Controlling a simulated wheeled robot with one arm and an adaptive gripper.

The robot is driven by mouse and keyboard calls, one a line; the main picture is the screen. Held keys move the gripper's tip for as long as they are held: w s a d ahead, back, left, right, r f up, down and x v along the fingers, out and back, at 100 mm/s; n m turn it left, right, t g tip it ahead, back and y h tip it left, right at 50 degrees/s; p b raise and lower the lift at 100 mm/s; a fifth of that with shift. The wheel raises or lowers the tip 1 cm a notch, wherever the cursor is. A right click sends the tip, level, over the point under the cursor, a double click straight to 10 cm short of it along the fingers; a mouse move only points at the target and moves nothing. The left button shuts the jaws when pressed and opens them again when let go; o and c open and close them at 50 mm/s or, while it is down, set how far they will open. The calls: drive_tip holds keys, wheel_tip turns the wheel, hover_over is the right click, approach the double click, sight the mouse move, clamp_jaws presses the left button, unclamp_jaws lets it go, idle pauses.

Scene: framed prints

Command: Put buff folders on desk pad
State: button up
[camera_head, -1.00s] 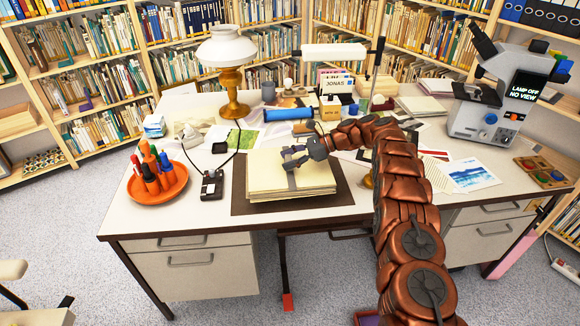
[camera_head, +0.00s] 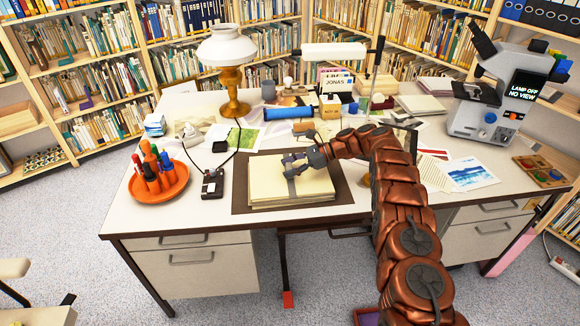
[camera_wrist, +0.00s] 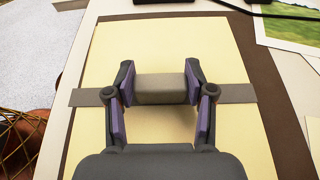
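The buff folders (camera_head: 272,185) are a pale yellow stack with a grey strap across it and a grey block on top. They are over the dark brown desk pad (camera_head: 240,203), within its edges, and look to rest on it; any small gap underneath is hidden. The folders (camera_wrist: 160,38) fill the wrist view, with strips of the pad (camera_wrist: 272,85) showing at the sides. My gripper (camera_head: 291,165) is above the stack. In the wrist view my gripper (camera_wrist: 160,88) has its two purple-padded fingers closed against the ends of the grey block.
An orange tray of pens (camera_head: 158,182) and a small black device (camera_head: 212,184) stand left of the pad. A lamp (camera_head: 230,75), a blue roll (camera_head: 289,112) and papers lie behind. A microscope (camera_head: 490,110) and a blue print (camera_head: 470,175) are at right.

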sight(310, 172)
drive_tip(key=o, duration=0.4)
drive_tip(key=shift+r, duration=0.2)
drive_tip(key=shift+p+v, duration=0.45)
drive_tip(key=shift+v, duration=3.3)
